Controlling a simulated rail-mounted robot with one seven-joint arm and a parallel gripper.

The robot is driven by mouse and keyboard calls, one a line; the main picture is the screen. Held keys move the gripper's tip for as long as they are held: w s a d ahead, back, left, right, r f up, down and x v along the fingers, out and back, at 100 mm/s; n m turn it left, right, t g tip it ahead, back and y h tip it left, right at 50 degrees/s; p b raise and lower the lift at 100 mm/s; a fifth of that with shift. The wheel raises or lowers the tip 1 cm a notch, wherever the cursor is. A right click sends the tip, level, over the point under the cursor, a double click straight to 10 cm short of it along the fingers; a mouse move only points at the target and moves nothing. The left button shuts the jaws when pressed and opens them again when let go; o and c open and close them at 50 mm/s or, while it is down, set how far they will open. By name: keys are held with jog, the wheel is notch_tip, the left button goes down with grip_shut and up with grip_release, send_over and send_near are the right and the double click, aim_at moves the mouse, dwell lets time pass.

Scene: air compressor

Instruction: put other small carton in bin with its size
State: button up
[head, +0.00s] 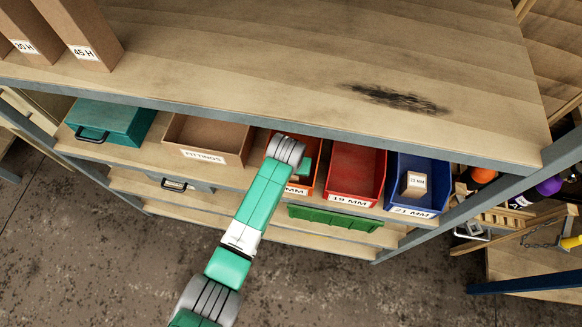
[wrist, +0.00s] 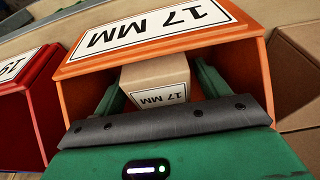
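My gripper (wrist: 160,92) reaches into this bin, with one green finger close against each side of the carton. In the head view my arm covers much of the orange bin (head: 297,190); the carton does not show clearly there. Another small labelled carton (head: 415,184) sits in the blue "21 MM" bin (head: 399,207); its small print is hard to read.
The red "19 MM" bin (head: 349,196) stands between the orange and blue bins and looks empty. A "FITTINGS" box (head: 206,156) and a teal case (head: 105,120) are to the left. The wooden top shelf (head: 300,70) overhangs the bins. Tall boxes (head: 85,30) stand upper left.

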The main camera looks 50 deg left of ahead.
jog(key=shift+r, duration=0.1)
jog(key=p+v, duration=0.2)
jog(key=v, duration=0.5)
jog(key=shift+r, duration=0.3)
